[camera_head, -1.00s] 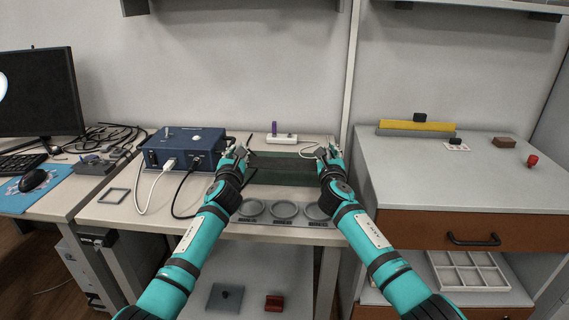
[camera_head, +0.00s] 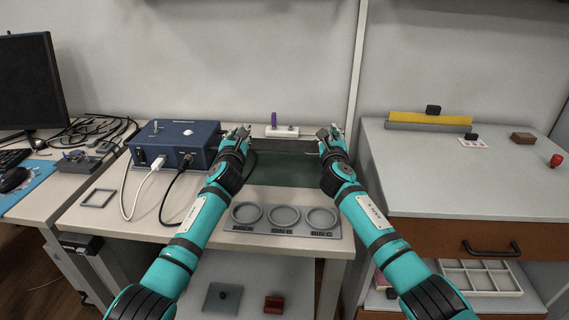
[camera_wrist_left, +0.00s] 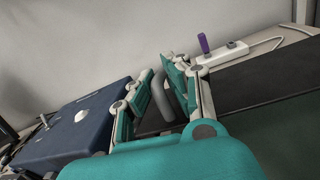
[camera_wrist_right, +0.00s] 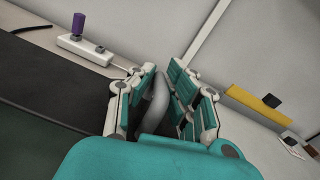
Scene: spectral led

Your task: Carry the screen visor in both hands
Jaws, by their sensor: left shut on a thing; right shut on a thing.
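The screen visor (camera_head: 285,147) is a dark, wide panel spanning the space between my two grippers, over the back of the middle bench. It has a grey bar handle at each end. My left gripper (camera_head: 238,133) is shut on its left handle, which shows between the fingers in the left wrist view (camera_wrist_left: 178,97). My right gripper (camera_head: 331,136) is shut on its right handle, seen in the right wrist view (camera_wrist_right: 153,108). A dark green area shows along the panel's near side; I cannot tell whether it is part of the visor.
A blue box (camera_head: 172,143) with cables stands close left of my left gripper. A white strip with a purple piece (camera_head: 281,131) lies behind the visor. A grey three-ring bin plate (camera_head: 282,219) lies in front. A drawer cabinet (camera_head: 440,180) stands right.

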